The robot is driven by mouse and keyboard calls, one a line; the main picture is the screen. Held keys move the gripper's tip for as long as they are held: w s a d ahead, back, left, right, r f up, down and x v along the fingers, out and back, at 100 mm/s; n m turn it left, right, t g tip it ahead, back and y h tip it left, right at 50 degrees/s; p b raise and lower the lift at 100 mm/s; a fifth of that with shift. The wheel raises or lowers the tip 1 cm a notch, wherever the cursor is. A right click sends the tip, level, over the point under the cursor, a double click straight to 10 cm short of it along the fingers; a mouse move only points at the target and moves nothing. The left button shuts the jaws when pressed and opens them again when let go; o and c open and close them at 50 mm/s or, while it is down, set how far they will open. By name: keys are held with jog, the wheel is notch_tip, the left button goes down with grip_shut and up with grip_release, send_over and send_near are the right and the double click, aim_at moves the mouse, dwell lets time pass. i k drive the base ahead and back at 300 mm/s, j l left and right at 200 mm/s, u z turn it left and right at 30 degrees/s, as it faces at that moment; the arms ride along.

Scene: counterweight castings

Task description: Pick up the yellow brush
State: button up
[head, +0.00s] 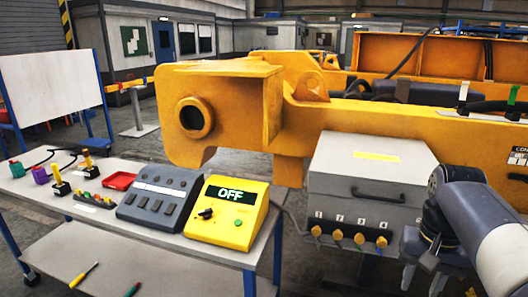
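A thin yellow-handled tool (84,275) with a dark end lies on the lower shelf at the bottom left. It may be the yellow brush, but it is too small to be sure. Two upright yellow-topped items (59,182) and (87,161) stand on the tabletop; I cannot tell whether either is a brush. My arm comes in at the lower right, far from these.
The grey bench (165,222) carries a yellow box (228,212) reading OFF, a dark control panel (160,197) and a red tray (119,181). A green-and-red tool (132,290) lies on the lower shelf (180,275). A grey box (368,165) and large yellow casting (230,110) fill the middle.

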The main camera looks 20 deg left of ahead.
aim_at(54, 168)
jog(key=j, duration=2.4)
jog(key=i+j, duration=0.1)
jog(key=j, duration=2.3)
jog(key=i+j, duration=0.15)
jog(key=j, duration=0.25)
jog(key=i+j, duration=0.1)
jog(key=j, duration=0.3)
jog(key=i+j, duration=0.15)
jog(key=j, duration=0.25)
jog(key=i+j, duration=0.15)
jog(key=j, duration=0.25)
jog(key=i+j, duration=0.15)
jog(key=j, duration=0.25)
